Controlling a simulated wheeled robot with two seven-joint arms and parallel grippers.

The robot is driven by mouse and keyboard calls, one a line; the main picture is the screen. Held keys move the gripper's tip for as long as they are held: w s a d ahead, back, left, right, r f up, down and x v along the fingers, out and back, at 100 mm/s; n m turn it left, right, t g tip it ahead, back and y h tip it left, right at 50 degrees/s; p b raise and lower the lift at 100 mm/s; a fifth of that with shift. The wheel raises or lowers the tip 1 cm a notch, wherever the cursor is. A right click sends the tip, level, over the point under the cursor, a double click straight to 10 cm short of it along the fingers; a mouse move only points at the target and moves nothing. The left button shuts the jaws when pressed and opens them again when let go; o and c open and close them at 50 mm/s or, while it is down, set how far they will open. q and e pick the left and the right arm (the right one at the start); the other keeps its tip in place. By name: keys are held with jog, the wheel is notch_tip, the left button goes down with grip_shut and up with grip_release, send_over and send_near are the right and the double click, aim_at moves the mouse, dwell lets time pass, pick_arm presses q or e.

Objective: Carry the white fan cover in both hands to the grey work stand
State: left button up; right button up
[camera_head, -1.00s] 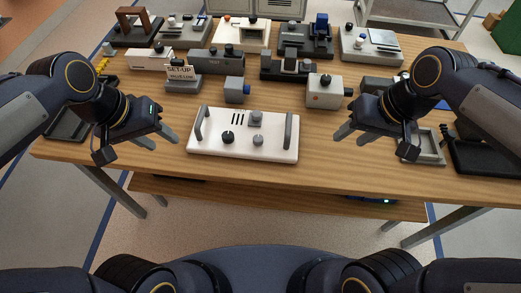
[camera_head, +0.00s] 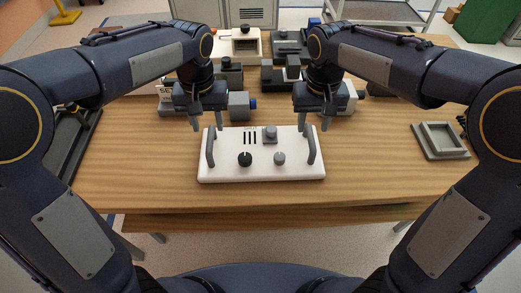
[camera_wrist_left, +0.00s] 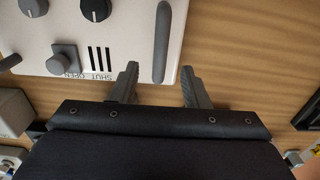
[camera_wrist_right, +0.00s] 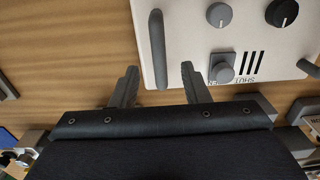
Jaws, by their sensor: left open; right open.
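The white fan cover (camera_head: 262,171) lies flat on the wooden table in front of me. It has knobs, dark slots and an upright grey handle at each end, the left handle (camera_head: 210,147) and the right handle (camera_head: 311,146). My left gripper (camera_head: 207,122) is open and empty, just beyond the far end of the left handle, which lines up between its fingers in the left wrist view (camera_wrist_left: 161,42). My right gripper (camera_head: 313,122) is open and empty, likewise beyond the right handle, seen in the right wrist view (camera_wrist_right: 157,48). I cannot tell for certain which thing is the grey work stand.
A grey square frame (camera_head: 441,140) lies at the right of the table, and a dark tray (camera_head: 72,145) at the left. The table beside the cover is clear.

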aim_at(210, 135)
pick_arm(q)
notch_tip(210, 135, down, 7)
pick_arm(e)
notch_tip(210, 135, down, 7)
pick_arm(q)
grip_shut()
pick_arm(e)
grip_shut()
